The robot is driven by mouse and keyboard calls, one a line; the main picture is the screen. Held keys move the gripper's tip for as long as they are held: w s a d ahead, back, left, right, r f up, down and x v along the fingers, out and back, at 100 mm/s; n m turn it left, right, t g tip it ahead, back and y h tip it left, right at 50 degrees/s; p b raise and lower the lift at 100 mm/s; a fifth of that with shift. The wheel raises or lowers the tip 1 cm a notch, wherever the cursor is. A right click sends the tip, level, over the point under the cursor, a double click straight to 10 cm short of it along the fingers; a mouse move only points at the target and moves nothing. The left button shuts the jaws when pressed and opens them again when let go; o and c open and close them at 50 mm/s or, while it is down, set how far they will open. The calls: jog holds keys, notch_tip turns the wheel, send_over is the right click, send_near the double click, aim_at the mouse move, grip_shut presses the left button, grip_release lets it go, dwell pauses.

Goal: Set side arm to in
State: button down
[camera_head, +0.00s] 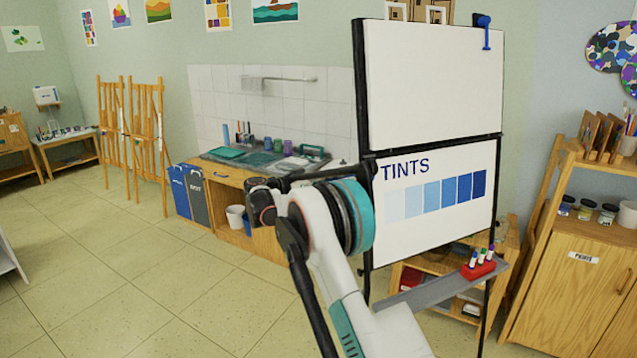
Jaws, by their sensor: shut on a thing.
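The flip-chart easel (362,100) stands right of centre, with a blank upper panel and a lower sheet reading "TINTS". A dark bar, which looks like the side arm (338,171), sticks out to the left from the easel's left edge, at about the height where the panels meet. My gripper (284,184) is at the outer end of this bar and is shut on it.
A tray (440,290) with a red marker holder (478,266) juts out below the chart. A sink counter (225,172) and bins (188,193) stand behind my arm. A wooden cabinet (570,285) is at right. The floor at left is clear.

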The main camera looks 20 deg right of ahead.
jog(key=shift+d, duration=0.35)
jog(key=c, duration=1.4)
grip_release()
jog(key=shift+c, duration=0.2)
jog(key=shift+a, duration=0.1)
jog(key=a, duration=1.2)
